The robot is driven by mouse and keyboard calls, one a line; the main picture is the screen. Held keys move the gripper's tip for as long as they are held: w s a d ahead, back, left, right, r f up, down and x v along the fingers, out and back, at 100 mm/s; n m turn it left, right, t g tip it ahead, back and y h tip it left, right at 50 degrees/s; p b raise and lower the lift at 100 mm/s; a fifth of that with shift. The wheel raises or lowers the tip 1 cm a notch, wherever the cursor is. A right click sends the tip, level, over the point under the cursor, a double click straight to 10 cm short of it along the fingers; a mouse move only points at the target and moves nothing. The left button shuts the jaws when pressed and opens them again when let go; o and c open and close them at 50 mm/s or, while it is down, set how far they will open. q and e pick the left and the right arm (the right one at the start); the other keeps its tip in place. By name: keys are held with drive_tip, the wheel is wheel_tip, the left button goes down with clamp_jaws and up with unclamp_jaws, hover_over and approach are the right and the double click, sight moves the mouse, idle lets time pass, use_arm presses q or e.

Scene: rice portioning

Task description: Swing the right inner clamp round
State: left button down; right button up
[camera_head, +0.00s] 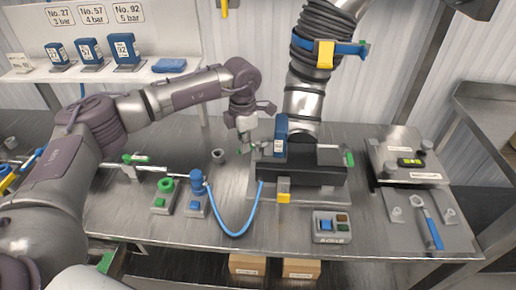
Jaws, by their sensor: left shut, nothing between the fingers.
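A black block fixture (318,172) stands on a metal base on the bench, under a wide grey pipe (304,100). A clamp with a green tip (349,158) sits at the fixture's right end. A yellow-tipped piece (284,190) is at its front. A blue upright part (281,135) stands at its left end. My left gripper (249,145) is shut and empty, just left of that blue part; I cannot tell whether it touches anything. Which piece is the right inner clamp is not clear. My right gripper is not in view.
A blue hose (238,232) loops from a blue fitting (197,182) to the fixture. A button box (331,226) stands in front right. A plate with a blue-handled wrench (428,222) lies at the right. A blue strap with a yellow latch (325,54) circles the pipe above.

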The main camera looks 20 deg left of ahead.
use_arm(q)
drive_tip(key=shift+w+a+f, duration=0.2)
drive_tip(key=shift+w+a, duration=0.1)
drive_tip(key=shift+a, duration=0.45)
wheel_tip(320, 180, up, 7)
drive_tip(key=p, duration=0.3)
drive_tip(key=shift+w+a, duration=0.3)
drive_tip(key=shift+s, duration=0.1)
idle(0.4)
